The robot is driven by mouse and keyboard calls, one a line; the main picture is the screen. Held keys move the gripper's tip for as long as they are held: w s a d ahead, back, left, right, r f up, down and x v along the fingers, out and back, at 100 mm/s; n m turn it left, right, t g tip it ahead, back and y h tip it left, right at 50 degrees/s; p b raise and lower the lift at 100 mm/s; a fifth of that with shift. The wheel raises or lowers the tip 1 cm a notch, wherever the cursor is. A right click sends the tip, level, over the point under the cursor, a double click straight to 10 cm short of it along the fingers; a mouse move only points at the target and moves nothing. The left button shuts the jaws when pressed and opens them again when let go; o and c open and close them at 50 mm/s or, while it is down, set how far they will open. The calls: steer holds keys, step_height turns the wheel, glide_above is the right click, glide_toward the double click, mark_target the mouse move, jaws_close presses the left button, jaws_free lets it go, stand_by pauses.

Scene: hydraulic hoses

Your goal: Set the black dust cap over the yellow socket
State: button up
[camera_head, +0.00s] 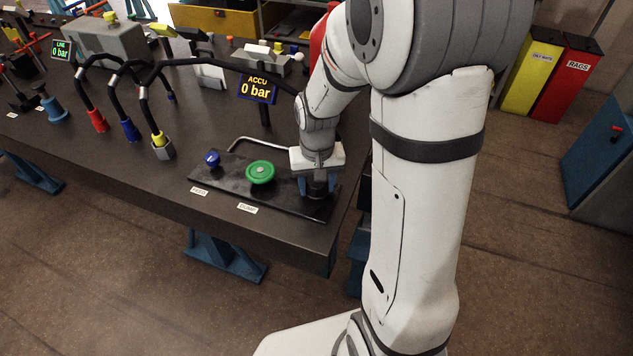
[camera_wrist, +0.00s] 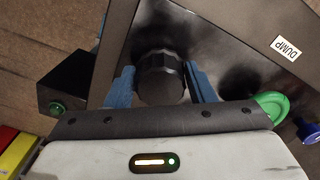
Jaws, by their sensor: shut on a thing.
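My gripper (camera_head: 317,188) points down over the right end of a black panel on the bench. In the wrist view its two blue fingers are shut on a black ribbed round piece (camera_wrist: 160,78). It is black like the dust cap, but I cannot tell for certain that it is the cap. Whether it still touches the panel is unclear. I cannot identify the yellow socket for sure. A yellow collar (camera_head: 158,137) on a black hose end sits in a grey holder left of the panel, and a yellow piece (camera_head: 110,17) tops a grey box at the back.
The black panel (camera_head: 225,187) carries a blue knob (camera_head: 211,159) and a green handwheel (camera_head: 261,172) beside my gripper. Red (camera_head: 97,120) and blue (camera_head: 130,130) hose ends stand further left. The ACCU display (camera_head: 257,88) stands behind the panel. Black hoses arch over the bench.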

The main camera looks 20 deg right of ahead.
steer(key=shift+f, duration=0.4)
steer(key=o, duration=1)
step_height(320, 180, up, 8)
steer(key=shift+f, duration=0.1)
steer(key=s+r+t, duration=0.1)
steer(key=s+r, duration=0.1)
steer(key=s, duration=0.2)
steer(key=s+r+n, duration=0.1)
steer(key=s+r, duration=0.1)
steer(key=s, duration=0.3)
steer(key=s+r+t, duration=0.1)
steer(key=s+r, duration=0.1)
steer(key=s, duration=0.2)
steer(key=shift+s+d+t, duration=0.15)
steer(key=shift+s+t, duration=0.1)
steer(key=shift+t, duration=0.05)
